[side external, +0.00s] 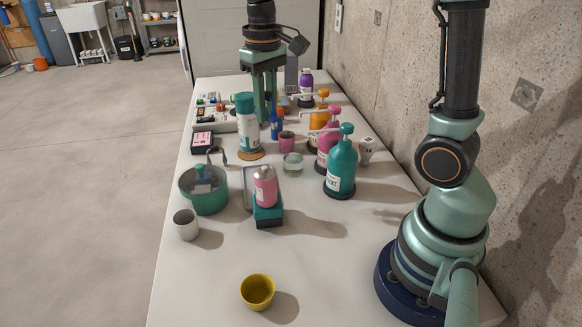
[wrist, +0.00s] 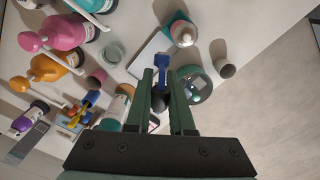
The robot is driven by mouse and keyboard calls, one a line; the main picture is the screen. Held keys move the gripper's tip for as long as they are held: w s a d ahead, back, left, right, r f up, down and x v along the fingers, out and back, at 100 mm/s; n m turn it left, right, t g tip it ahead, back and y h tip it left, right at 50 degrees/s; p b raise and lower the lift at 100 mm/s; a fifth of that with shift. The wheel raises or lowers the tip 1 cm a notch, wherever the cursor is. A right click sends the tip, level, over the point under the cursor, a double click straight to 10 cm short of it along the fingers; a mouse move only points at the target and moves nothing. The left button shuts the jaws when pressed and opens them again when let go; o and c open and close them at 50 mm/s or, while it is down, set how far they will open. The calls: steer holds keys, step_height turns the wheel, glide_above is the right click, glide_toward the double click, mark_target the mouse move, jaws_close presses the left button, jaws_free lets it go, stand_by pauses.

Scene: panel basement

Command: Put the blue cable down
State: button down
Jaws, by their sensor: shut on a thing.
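My gripper (side external: 267,110) points down over the far half of the table, behind the white bottle with a teal cap (side external: 247,125). It is shut on the blue cable (side external: 275,125), which shows as a short blue bundle at the fingertips. In the wrist view the blue cable (wrist: 156,68) sticks out past the fingers of my gripper (wrist: 159,80), with a dark part between them. In the side view the white bottle and the fingers partly hide the cable, and I cannot tell whether it touches the table.
Several pump bottles, including a teal one (side external: 340,165), line the wall side. A teal pot (side external: 205,196), a grey tray (side external: 248,180), a pink bottle (side external: 265,188) and a grey cup (side external: 186,224) stand nearer. A yellow cup (side external: 257,292) is at the front, with bare table around it.

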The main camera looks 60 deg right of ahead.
steer(key=s+a+f+n, duration=0.1)
steer(key=s+a+f, duration=0.1)
steer(key=s+f, duration=0.2)
steer(key=shift+s+a+f+n, duration=0.15)
steer(key=shift+s+f+n, duration=0.15)
steer(key=shift+n, duration=0.1)
stand_by(0.4)
steer(key=w+d+r+m, duration=0.3)
steer(key=w+d+m, duration=0.6)
steer(key=w+d, duration=0.7)
steer(key=f, duration=0.6)
steer(key=s+d+f, duration=0.1)
steer(key=f, duration=1.3)
steer(key=shift+s+d, duration=0.15)
steer(key=shift+s, duration=0.1)
steer(key=shift+f, duration=0.15)
